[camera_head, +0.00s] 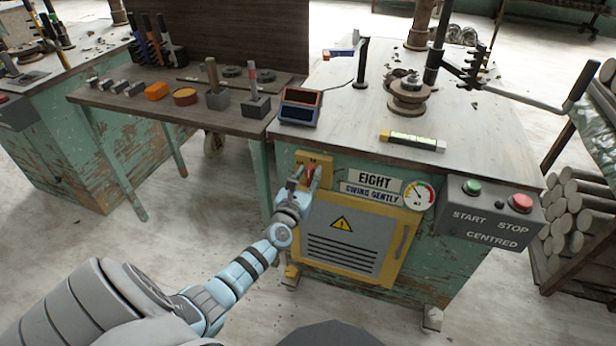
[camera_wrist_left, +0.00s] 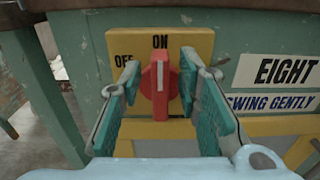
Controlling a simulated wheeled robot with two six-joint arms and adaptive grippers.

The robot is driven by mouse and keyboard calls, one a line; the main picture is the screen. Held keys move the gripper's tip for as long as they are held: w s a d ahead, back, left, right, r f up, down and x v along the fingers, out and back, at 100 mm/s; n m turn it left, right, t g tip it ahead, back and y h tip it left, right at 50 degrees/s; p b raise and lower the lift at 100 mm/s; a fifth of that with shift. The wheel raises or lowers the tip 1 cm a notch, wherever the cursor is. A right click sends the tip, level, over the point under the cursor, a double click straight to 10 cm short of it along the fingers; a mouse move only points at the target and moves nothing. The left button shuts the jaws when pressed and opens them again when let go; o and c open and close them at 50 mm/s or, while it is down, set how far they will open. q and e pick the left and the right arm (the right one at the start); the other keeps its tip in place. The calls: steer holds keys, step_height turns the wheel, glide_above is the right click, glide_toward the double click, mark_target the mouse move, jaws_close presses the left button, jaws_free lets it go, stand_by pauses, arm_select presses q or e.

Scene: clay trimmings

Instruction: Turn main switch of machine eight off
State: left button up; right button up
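The main switch is a red rotary handle (camera_wrist_left: 160,88) on a yellow plate (camera_wrist_left: 192,44) marked OFF at the upper left and ON at the top. Its white line points up toward ON. My left gripper (camera_wrist_left: 163,95) is open, with one finger on each side of the handle and a gap on both sides. In the head view my left gripper (camera_head: 300,184) is at the yellow plate (camera_head: 322,160) on the machine's front, partly covering the red handle (camera_head: 310,173). The machine's sign (camera_head: 374,180) reads EIGHT. My right gripper is not in view.
A yellow-framed hatch (camera_head: 345,240) lies below the switch and a gauge (camera_head: 419,196) to its right. A control box (camera_head: 490,212) with green and red buttons juts out farther right. A side table (camera_head: 222,120) with tools stands at the left.

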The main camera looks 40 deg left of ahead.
arm_select(q)
jaws_close()
